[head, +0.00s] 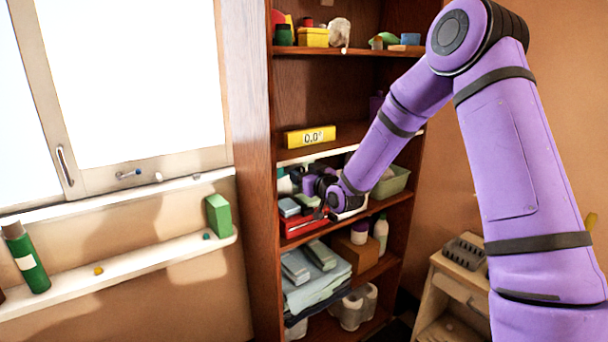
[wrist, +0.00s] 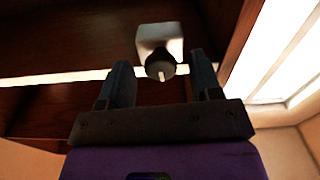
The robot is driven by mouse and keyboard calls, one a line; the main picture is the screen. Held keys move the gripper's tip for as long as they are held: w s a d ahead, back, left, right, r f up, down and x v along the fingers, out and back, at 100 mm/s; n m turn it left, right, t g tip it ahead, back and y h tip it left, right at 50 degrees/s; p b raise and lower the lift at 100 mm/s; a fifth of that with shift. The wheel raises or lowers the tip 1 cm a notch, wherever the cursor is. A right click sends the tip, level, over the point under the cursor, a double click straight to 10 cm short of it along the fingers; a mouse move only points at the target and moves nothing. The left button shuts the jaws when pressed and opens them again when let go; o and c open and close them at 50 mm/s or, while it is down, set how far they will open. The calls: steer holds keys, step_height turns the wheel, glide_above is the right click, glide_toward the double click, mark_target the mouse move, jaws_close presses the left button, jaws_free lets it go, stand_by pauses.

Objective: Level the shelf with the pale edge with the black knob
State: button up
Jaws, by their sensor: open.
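The shelf with the pale edge (head: 300,157) is in the brown bookcase in the head view. A yellow level (head: 310,137) stands on it and reads 0.0°. In the wrist view the pale edge (wrist: 60,77) runs across behind my fingers. A pale block (wrist: 158,38) there carries a round knob (wrist: 160,71) with a light pointer; its face looks greyish, with dark parts beside it. My gripper (wrist: 160,62) is open, its fingers on either side of the knob, with no clear contact. In the head view my gripper (head: 310,185) is below the pale edge, and the knob cannot be made out.
Below the pale-edged shelf are a red box (head: 300,225), a green basket (head: 391,182) and folded cloths (head: 315,280). The upper shelf holds a yellow box (head: 313,37). A window ledge (head: 130,264) is at left, and a wooden cart (head: 455,290) at right.

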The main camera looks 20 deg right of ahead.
steer(key=shift+c, duration=0.2)
steer(key=c, duration=0.9)
steer(key=shift+m, duration=1.3)
steer(key=o, duration=0.9)
steer(key=shift+o, duration=0.2)
steer(key=v, duration=1)
steer(key=shift+s, duration=0.4)
steer(key=shift+d, duration=0.1)
